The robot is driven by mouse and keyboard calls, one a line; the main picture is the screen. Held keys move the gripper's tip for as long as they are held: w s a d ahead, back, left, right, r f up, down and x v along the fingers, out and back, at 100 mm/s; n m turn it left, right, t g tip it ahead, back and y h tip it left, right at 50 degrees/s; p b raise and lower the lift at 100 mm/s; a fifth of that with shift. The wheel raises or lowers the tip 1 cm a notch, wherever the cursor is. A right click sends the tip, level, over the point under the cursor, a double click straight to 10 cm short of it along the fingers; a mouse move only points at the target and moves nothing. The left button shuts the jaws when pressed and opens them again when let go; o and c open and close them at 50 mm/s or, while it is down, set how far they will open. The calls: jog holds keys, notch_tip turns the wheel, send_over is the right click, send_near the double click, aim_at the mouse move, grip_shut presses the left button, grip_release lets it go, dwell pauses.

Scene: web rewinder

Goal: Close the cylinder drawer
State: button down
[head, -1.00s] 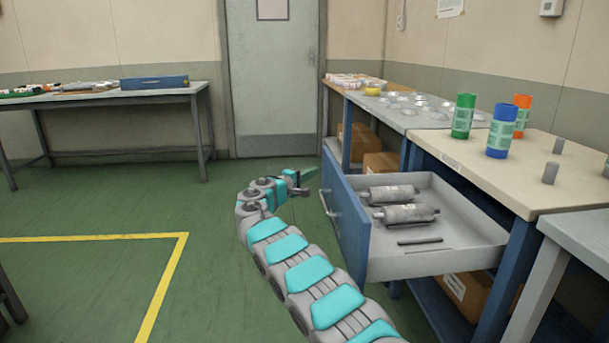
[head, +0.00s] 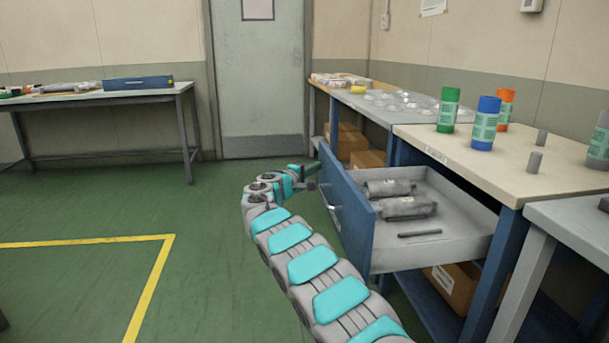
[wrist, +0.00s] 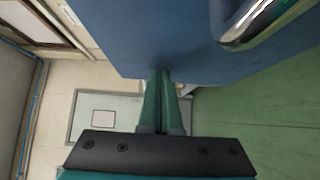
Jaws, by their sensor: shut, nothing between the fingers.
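The cylinder drawer (head: 347,213) stands open under the right-hand bench, with a blue front and a grey tray. Two grey cylinders (head: 405,208) and a thin dark rod (head: 419,234) lie in it. A metal handle (head: 334,203) is on the front; it also shows in the wrist view (wrist: 250,22). My gripper (head: 311,177) is at the far end of the drawer front, on its outer side. In the wrist view, the shut, empty fingers (wrist: 162,76) reach the edge of the blue front (wrist: 165,38). I cannot tell whether they touch it.
The bench top (head: 470,150) carries blue, green and orange cans (head: 486,123). Cardboard boxes (head: 455,287) sit on the shelf below. A second table (head: 90,97) stands at the back left. The green floor left of my arm is clear, with a yellow line (head: 150,285).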

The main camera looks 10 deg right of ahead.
jog(key=d+b, duration=0.5)
jog(key=d, duration=2.5)
jog(key=shift+b, duration=0.4)
jog(key=shift+d, duration=0.15)
jog(key=shift+f, duration=0.1)
jog(key=a, duration=0.1)
jog(key=a+b, duration=0.1)
jog(key=a, duration=0.1)
jog(key=a+b, duration=0.1)
jog(key=a, duration=0.1)
jog(key=shift+s+a, duration=0.1)
jog(key=shift+s, duration=0.25)
jog(key=b+v, duration=0.1)
jog(key=v, duration=0.3)
jog(key=b+v, duration=0.1)
jog(key=v, duration=0.2)
jog(key=shift+s+a+r, duration=0.2)
jog(key=shift+a+r, duration=0.05)
jog(key=shift+a, duration=0.15)
jog(key=shift+s+a+f, duration=0.1)
jog(key=shift+s+a, duration=0.3)
jog(key=shift+s, duration=0.05)
jog(key=shift+s, duration=0.1)
